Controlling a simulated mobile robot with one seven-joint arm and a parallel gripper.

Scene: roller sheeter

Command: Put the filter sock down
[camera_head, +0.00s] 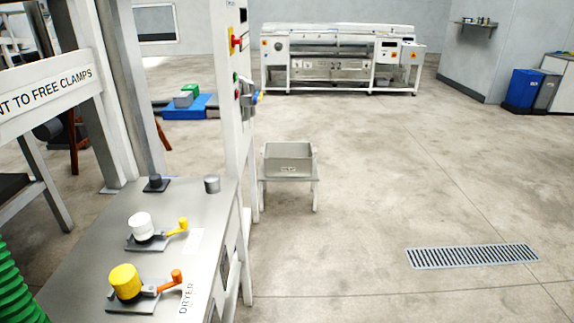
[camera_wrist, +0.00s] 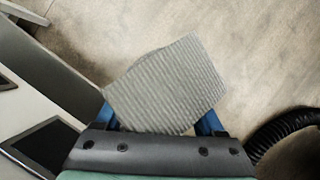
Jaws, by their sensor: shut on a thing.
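The filter sock (camera_wrist: 165,85) appears to be the pale grey, ribbed piece in the wrist view. My gripper (camera_wrist: 160,121) is shut on it, with a blue finger at each side of its lower part. The sock sticks out beyond the fingers and is tilted, with its upper end toward the right. Concrete floor shows behind it, and I cannot tell how high it is held. Neither my gripper nor the sock shows in the head view.
A metal bench (camera_head: 90,262) with yellow and white knobs stands at the lower left. A grey bin (camera_head: 288,168) sits on a low stand, and a floor drain grate (camera_head: 472,256) lies to the right. A dark corrugated hose (camera_wrist: 285,128) is right of my gripper. Mid-floor is open.

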